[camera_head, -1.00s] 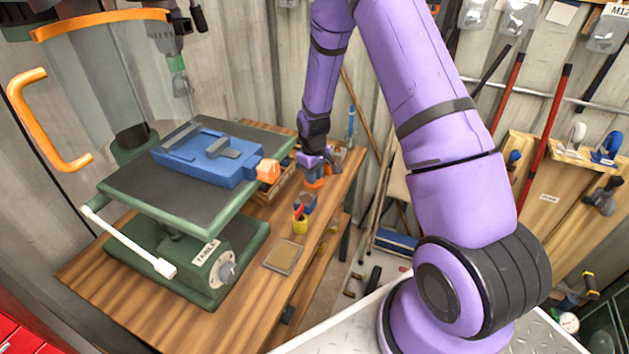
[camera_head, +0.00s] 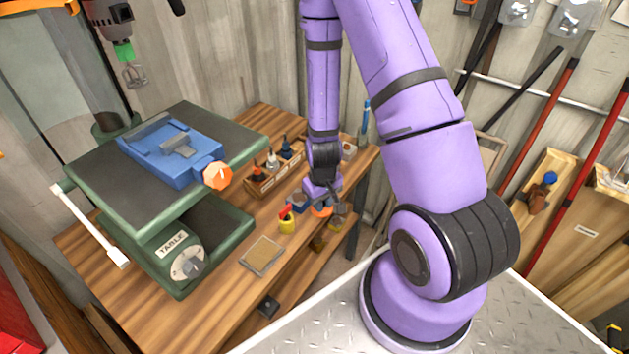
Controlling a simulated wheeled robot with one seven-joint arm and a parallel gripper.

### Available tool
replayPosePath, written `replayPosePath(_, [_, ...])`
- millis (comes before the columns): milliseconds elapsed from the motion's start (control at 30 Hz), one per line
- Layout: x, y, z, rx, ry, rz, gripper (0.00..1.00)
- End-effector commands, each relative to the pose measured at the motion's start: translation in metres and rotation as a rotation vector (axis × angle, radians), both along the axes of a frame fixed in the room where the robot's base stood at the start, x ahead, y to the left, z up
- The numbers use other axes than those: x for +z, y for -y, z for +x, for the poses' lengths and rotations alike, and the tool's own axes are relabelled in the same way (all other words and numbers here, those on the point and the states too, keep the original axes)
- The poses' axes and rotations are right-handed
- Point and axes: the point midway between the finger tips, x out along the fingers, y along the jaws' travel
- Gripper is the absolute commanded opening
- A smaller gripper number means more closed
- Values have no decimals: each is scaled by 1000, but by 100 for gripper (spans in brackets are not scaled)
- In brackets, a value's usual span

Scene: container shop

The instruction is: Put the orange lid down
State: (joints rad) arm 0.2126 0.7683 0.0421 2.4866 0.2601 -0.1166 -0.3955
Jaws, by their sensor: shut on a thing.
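The orange lid (camera_head: 321,212) shows just under my gripper (camera_head: 321,199), near the bench's right edge. My gripper points down and is shut on the lid; the fingers are small and partly hidden. I cannot tell whether the lid touches the bench.
A yellow cup (camera_head: 287,224) with a red item stands left of my gripper on the wooden bench (camera_head: 215,290). Behind is a wooden rack (camera_head: 262,184) of bottles. A square pad (camera_head: 262,256) lies in front. The green drill table (camera_head: 100,190) with a blue vise (camera_head: 170,150) rises at left.

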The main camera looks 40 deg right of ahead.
Motion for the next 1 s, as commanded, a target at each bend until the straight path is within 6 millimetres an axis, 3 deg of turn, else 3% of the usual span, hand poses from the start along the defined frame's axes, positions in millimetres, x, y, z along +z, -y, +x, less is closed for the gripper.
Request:
replayPosePath(300, [-7, 37, 65, -1, 3, -1, 0])
replayPosePath(500, [-11, 57, 99, 1, 1, 0, 0])
replayPosePath(867, [-14, 70, 122, 1, 0, 1, 0])
replayPosePath(1000, [-36, 70, 119, 0, -4, 2, 0])
